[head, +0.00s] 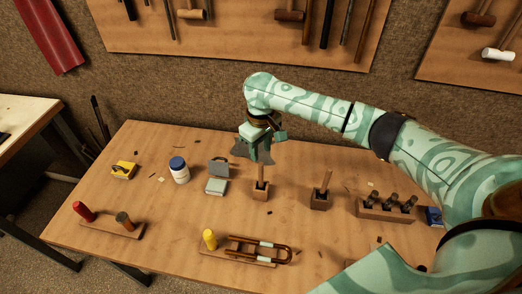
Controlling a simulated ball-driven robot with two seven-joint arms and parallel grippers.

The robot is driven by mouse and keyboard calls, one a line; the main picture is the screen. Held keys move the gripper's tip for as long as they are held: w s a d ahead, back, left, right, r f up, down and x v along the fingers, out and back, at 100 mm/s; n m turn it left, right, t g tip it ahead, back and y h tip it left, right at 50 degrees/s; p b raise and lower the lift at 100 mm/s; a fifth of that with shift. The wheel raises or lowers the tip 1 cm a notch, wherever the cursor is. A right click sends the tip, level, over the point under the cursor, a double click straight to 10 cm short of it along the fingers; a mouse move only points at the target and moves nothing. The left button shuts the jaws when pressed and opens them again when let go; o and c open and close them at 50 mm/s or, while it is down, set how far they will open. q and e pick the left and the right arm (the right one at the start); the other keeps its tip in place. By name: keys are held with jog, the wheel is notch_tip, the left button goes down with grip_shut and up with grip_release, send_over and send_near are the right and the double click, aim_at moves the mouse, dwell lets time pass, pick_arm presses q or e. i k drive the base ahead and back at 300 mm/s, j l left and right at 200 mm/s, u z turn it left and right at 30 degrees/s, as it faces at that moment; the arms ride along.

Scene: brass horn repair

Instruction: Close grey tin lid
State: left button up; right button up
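The grey tin (215,187) sits on the workbench left of centre. Its lid (219,167) stands raised at the back of the tin, so the tin is open. My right gripper (256,157) hangs above the bench to the right of the lid, apart from it, behind the small wooden block with a handle. Its fingers are too small and overlapped to show whether they are open or shut. My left gripper is not in view.
A white jar with a blue lid (179,171) stands left of the tin, and a yellow tin (123,170) lies farther left. A wooden block with an upright handle (261,191) stands right of the tin. The bench (165,215) in front of the tin is mostly clear.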

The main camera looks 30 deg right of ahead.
aim_at(217, 168)
jog(key=i+j+z, duration=0.15)
jog(key=j, duration=0.2)
jog(key=i+j+z, duration=0.1)
jog(key=j, duration=0.3)
jog(key=i+j+z, duration=0.15)
jog(key=j, duration=0.25)
